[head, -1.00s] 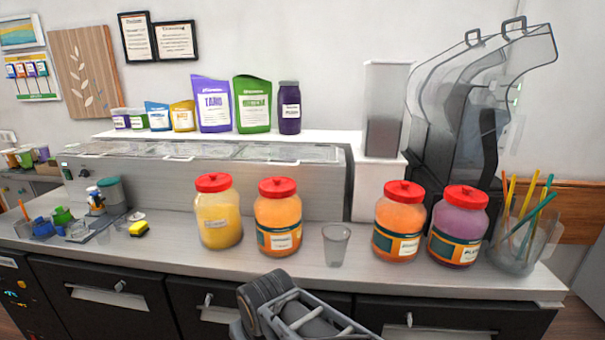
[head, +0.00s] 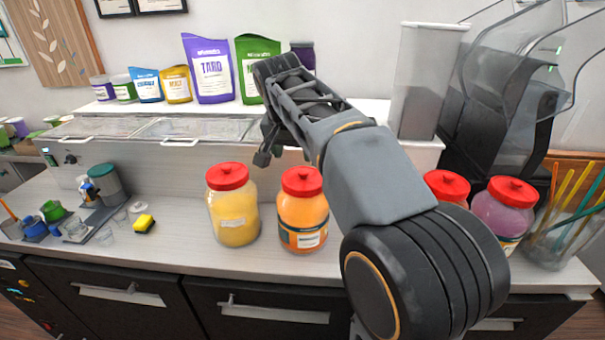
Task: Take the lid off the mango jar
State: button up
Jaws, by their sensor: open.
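A yellow jar (head: 236,217) with a red lid (head: 227,176) stands upright on the counter, left of middle. Beside it on the right stands an orange jar (head: 303,218) with a red lid (head: 302,180) and a dark green and white label. The label print is too small to tell which jar is mango. Another orange jar shows only by its red lid (head: 447,185) and a little of its side behind my arm. My gripper (head: 265,150) is open and empty, pointing down, above and between the yellow and left orange jars in the picture, touching neither lid as far as I see.
A purple jar (head: 502,214) and a glass of colored straws (head: 567,222) stand at the right. A clear-sided machine (head: 520,90) rises behind them. Pouches such as the purple one (head: 209,75) line the back shelf.

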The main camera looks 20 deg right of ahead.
notch_tip(320, 180, up, 2)
jog(key=w+m, duration=0.1)
send_over(303, 172)
jog(key=s+a, duration=0.2)
notch_tip(303, 172, down, 7)
jog(key=shift+r+p, duration=0.1)
jog(key=shift+p, duration=0.3)
jog(key=shift+h, duration=0.3)
jog(key=shift+p+x, duration=0.75)
jog(key=shift+x, duration=1.95)
jog(key=shift+w+d+r, duration=0.1)
jog(key=shift+d, duration=0.05)
jog(key=shift+c, duration=0.2)
jog(key=c, duration=0.9)
jog(key=shift+c, duration=0.3)
jog(key=shift+r, duration=0.15)
